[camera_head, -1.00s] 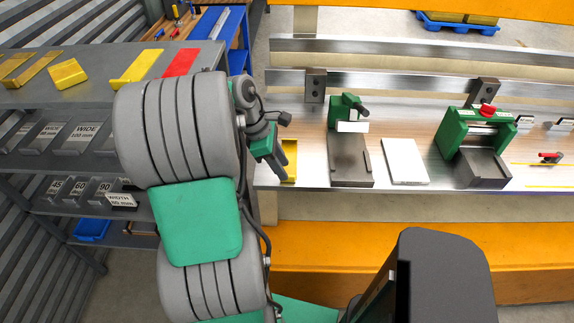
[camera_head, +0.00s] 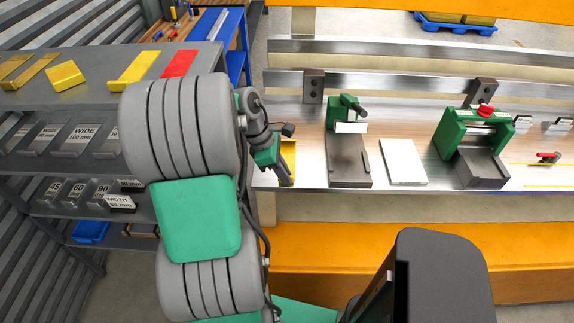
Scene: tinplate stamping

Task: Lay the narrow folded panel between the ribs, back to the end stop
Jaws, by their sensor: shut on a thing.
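A narrow yellow folded panel (camera_head: 289,147) is at the left end of the bench, partly hidden behind my gripper. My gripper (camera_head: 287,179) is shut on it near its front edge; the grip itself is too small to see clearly. To the right, a dark fixture plate (camera_head: 347,171) with a low raised edge on its right side has a green clamp (camera_head: 345,106) at its back. Further right, a green press (camera_head: 448,134) with a red knob stands over another dark bed (camera_head: 482,174). I cannot tell which holds the ribs and end stop.
A white plate (camera_head: 403,161) lies between the two fixtures. A metal rail (camera_head: 400,84) runs behind the bench.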

